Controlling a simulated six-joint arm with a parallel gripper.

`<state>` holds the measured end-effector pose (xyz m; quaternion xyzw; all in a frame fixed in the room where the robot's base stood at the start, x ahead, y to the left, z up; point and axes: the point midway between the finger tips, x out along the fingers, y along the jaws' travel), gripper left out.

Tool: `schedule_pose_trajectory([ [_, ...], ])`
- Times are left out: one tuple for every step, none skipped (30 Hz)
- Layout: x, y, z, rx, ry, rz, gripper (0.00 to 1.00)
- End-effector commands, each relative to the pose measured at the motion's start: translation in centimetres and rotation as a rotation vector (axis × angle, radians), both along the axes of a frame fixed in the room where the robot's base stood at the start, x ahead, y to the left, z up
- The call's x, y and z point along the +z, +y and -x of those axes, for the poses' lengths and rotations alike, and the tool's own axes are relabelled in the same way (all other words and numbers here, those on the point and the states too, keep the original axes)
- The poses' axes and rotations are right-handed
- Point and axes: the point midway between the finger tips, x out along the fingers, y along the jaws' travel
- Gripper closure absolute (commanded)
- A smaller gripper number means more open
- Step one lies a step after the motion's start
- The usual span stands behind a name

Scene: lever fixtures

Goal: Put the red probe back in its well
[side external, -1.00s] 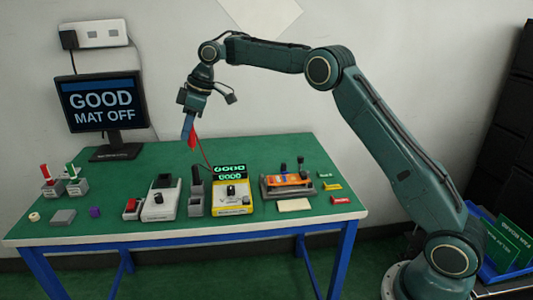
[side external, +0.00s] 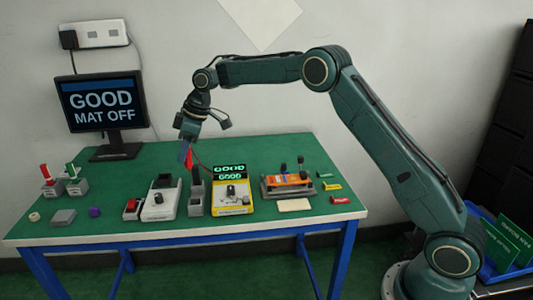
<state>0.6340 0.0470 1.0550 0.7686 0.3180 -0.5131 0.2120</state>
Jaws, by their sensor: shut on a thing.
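The red probe (side external: 189,159) hangs in my gripper (side external: 186,148), tip downward, above the table behind the row of devices. My gripper is shut on it, and its fingers partly hide it. A thin cable runs from the probe toward the yellow meter (side external: 232,198), whose green display reads GOOD. A grey open-topped block (side external: 195,208) with a dark upright part (side external: 197,176) stands left of the meter, below and slightly right of the probe. It looks like a well, but its inside is too small to make out. The probe is clear of it.
A light-grey device with a black knob (side external: 160,202) and a red-switch box (side external: 132,208) stand left. A fixture with an orange board (side external: 287,181) is right. Stands with red and green handles (side external: 60,181) are far left. A monitor (side external: 104,104) reads GOOD, MAT OFF.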

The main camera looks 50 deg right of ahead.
Motion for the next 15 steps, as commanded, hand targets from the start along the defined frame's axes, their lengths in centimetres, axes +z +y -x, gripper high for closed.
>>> schedule_pose_trajectory([
  [-1.2,0.1,0.1,0.002,0.005,0.0,1.0],
  [-1.8,0.1,0.1,0.001,0.006,0.0,1.0],
  [-2.5,0.0,0.1,0.001,0.004,0.0,1.0],
  [-3.1,0.1,0.1,0.002,0.005,0.0,1.0],
  [-3.6,0.1,0.1,0.001,0.003,-0.001,1.0],
  [-4.4,0.1,0.1,0.001,0.004,0.0,1.0],
  [-5.0,0.1,0.1,0.001,0.004,0.0,1.0],
  [-5.5,0.1,0.1,0.002,0.005,0.0,1.0],
  [-6.2,0.1,0.1,0.001,0.003,-0.001,1.0],
  [-6.7,0.0,0.1,0.001,0.003,-0.001,1.0],
  [-7.1,0.1,0.1,0.001,0.003,-0.001,1.0],
  [-7.6,0.1,0.1,0.002,0.003,0.0,1.0],
  [-8.0,0.1,0.1,0.002,0.003,0.0,1.0],
  [-8.3,0.1,0.1,0.003,0.003,0.0,1.0],
  [-8.6,0.1,0.0,0.003,0.001,0.0,1.0],
])
